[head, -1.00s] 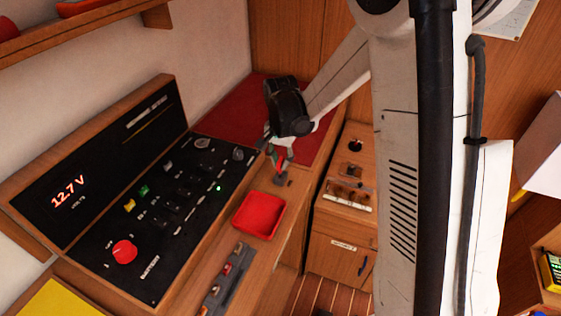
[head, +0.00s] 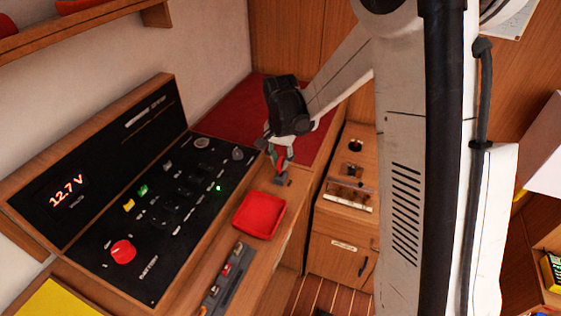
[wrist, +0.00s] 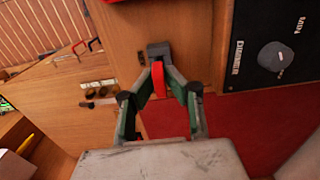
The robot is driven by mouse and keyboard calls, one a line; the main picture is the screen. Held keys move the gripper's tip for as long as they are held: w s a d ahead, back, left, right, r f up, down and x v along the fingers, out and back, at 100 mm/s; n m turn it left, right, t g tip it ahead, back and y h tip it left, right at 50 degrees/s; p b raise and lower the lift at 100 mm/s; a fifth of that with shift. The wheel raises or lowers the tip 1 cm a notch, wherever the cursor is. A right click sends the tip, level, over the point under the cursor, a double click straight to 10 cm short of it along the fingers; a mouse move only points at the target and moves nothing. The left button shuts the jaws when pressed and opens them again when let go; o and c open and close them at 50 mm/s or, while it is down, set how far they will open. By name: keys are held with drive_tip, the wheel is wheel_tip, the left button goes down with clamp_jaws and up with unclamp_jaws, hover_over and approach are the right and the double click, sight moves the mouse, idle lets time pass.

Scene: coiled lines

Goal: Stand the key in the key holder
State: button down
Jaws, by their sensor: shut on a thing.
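The red key (wrist: 158,80) is between the fingertips of my gripper (wrist: 163,85) in the wrist view. It also shows as a small red patch under the gripper in the head view (head: 281,161). The grey key holder (wrist: 158,49) stands on the wooden ledge, just beyond the fingertips. In the head view the holder (head: 282,180) is right below the key. The key's lower end is at or very near the holder. I cannot tell whether it is inside. My gripper is shut on the key.
A red tray (head: 259,215) lies on the ledge in front of the holder. A black switch panel (head: 165,215) with knobs is to the left. A grey strip with small parts (head: 228,280) lies nearer. A red mat (head: 312,146) is behind.

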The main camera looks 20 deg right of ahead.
drive_tip(key=shift+f+b, duration=1.7)
drive_tip(key=shift+b, duration=0.5)
idle(2.5)
drive_tip(key=c, duration=1.7)
unclamp_jaws()
drive_tip(key=shift+r, duration=0.15)
wheel_tip(320, 180, up, 12)
drive_tip(key=shift+f, duration=0.1)
drive_tip(key=shift+s, duration=0.15)
drive_tip(key=s+r+n+t, duration=0.1)
drive_tip(key=s+n+t, duration=0.1)
drive_tip(key=s, duration=0.6)
drive_tip(key=s+r+n+t, duration=0.2)
drive_tip(key=s+n, duration=0.1)
drive_tip(key=s, duration=0.5)
drive_tip(key=s+r+n+t, duration=0.2)
drive_tip(key=s+n+t, duration=0.1)
drive_tip(key=s, duration=0.5)
